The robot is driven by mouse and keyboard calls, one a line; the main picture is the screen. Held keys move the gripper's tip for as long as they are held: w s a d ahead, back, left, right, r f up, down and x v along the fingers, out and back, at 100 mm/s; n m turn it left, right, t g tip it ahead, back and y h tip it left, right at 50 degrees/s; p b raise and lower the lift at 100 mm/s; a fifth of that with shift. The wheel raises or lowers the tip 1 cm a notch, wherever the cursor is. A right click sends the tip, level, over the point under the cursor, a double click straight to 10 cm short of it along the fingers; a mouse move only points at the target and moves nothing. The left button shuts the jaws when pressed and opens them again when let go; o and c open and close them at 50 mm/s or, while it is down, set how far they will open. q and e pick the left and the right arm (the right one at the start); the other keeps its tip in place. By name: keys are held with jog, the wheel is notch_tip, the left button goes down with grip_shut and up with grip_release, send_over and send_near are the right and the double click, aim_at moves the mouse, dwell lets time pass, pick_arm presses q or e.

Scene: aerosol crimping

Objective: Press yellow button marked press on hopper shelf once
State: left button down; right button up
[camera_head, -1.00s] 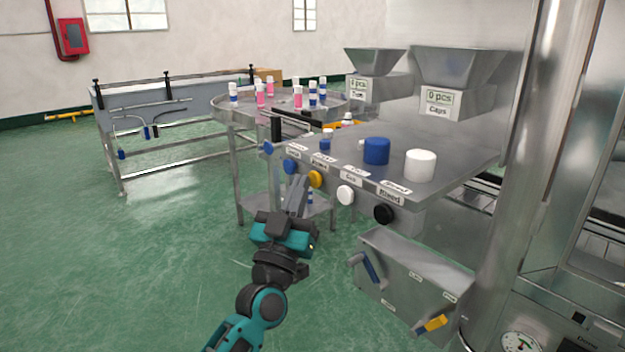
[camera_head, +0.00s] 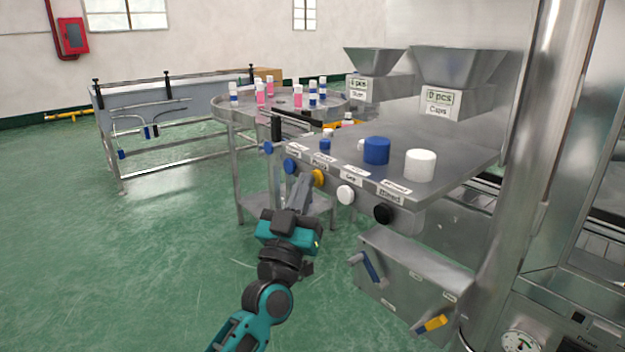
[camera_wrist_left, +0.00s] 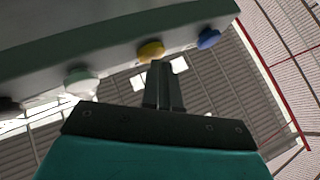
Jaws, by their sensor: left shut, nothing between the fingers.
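The yellow button (camera_head: 318,177) sits on the front edge of the steel shelf (camera_head: 450,150), between a blue button (camera_head: 290,166) and a white button (camera_head: 345,194). My left gripper (camera_head: 303,178) is shut and empty, with its fingertips just beside the yellow button at its left in the head view. In the left wrist view the yellow button (camera_wrist_left: 151,51) is just beyond the shut fingertips (camera_wrist_left: 161,64). I cannot tell whether they touch. The label by the yellow button is too small to read surely. My right gripper is not in view.
A black button (camera_head: 383,213) is further right on the same edge. A blue cap (camera_head: 376,151) and a white cap (camera_head: 420,165) stand on the shelf. Below is a steel box (camera_head: 410,280) with levers. A round table (camera_head: 240,116) with bottles stands behind.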

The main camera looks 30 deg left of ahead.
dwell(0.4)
pick_arm(q)
jog(key=shift+s+a+p, duration=0.3)
jog(key=shift+s+p, duration=0.05)
jog(key=shift+s, duration=0.5)
jog(key=s, duration=0.1)
jog(key=s+a, duration=0.1)
jog(key=s, duration=0.1)
jog(key=s+a+p, duration=0.1)
jog(key=shift+s, duration=0.3)
dwell(0.4)
